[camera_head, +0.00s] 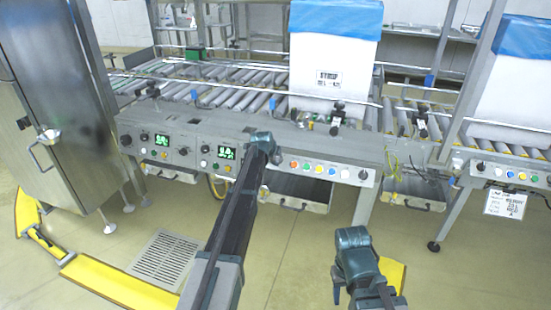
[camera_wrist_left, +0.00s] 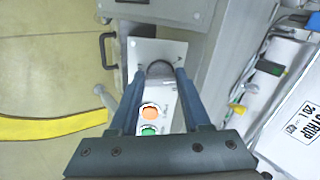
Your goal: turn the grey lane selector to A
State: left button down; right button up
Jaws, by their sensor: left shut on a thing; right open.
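My left gripper (camera_head: 263,140) is at the left end of the button panel (camera_head: 327,168) on the conveyor's front. In the left wrist view its two fingers are closed around a dark grey round knob, the lane selector (camera_wrist_left: 160,69), on a pale plate (camera_wrist_left: 150,49). In the head view the gripper hides this knob. My right gripper (camera_head: 351,238) is open and empty, low over the floor in front of the conveyor.
An orange button (camera_wrist_left: 151,111) and a green button (camera_wrist_left: 149,130) sit beside the held knob. Another black knob (camera_head: 363,175) is at the panel's right end. Green displays (camera_head: 162,140) are to the left. A blue-lined white box (camera_head: 331,70) stands on the rollers. A steel cabinet (camera_head: 60,110) is far left.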

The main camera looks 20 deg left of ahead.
pick_arm(q)
jog(key=n, duration=0.6)
jog(key=shift+s+f+n, duration=0.1)
jog(key=shift+n, duration=0.3)
dwell(0.4)
jog(key=c, duration=0.6)
grip_release()
jog(key=shift+c, duration=0.2)
jog(key=p+v, duration=1)
jog(key=v, duration=0.3)
jog(key=shift+s+r, duration=0.25)
jog(key=shift+s, duration=0.05)
